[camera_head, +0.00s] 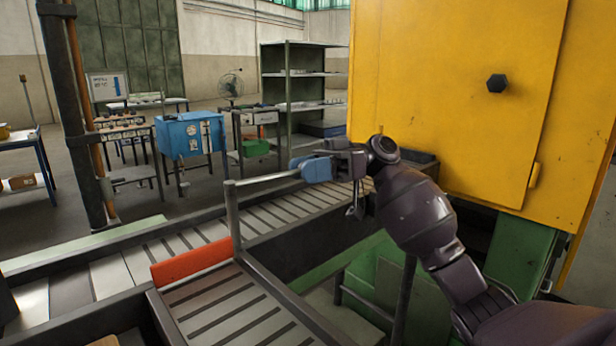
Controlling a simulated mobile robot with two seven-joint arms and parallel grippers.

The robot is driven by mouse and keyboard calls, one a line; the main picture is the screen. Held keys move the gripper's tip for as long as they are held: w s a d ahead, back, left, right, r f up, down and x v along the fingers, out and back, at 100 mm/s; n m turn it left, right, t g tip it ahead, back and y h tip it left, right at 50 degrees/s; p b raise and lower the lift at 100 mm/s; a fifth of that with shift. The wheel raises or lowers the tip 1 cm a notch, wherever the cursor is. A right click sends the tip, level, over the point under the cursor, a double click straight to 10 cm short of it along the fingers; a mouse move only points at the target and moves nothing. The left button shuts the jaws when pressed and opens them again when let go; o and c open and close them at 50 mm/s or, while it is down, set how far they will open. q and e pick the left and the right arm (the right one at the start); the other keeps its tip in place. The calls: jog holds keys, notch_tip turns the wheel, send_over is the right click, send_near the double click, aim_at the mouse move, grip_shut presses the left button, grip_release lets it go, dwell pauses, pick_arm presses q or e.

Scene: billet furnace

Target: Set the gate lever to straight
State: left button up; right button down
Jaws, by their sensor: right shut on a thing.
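The gate lever (265,179) is a thin grey bar. It runs roughly level to the right from the top of an upright post (233,222). Its right end has a blue grip (316,169). My right gripper (333,163) is shut on the lever at this blue end, with my dark arm reaching in from the lower right. The fingers partly hide the grip. An orange-red gate plate (191,263) stands on edge at the foot of the post, across the head of the near slatted chute. My left gripper is not in view.
A slatted conveyor (198,237) runs behind the post, and a slatted side chute (232,312) comes toward me. A large yellow cabinet (440,85) stands close on the right. A blue box (190,135), work tables and a shelf rack (290,90) are farther back.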

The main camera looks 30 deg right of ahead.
jog(key=shift+r, duration=0.1)
dwell(0.4)
jog(key=c, duration=1.1)
grip_release()
jog(key=shift+w, duration=0.1)
jog(key=o, duration=0.4)
jog(key=shift+w+g, duration=0.1)
jog(key=shift+g, duration=0.2)
jog(key=shift+r+p, duration=1.55)
jog(key=shift+r, duration=8.4)
jog(key=shift+f, duration=0.1)
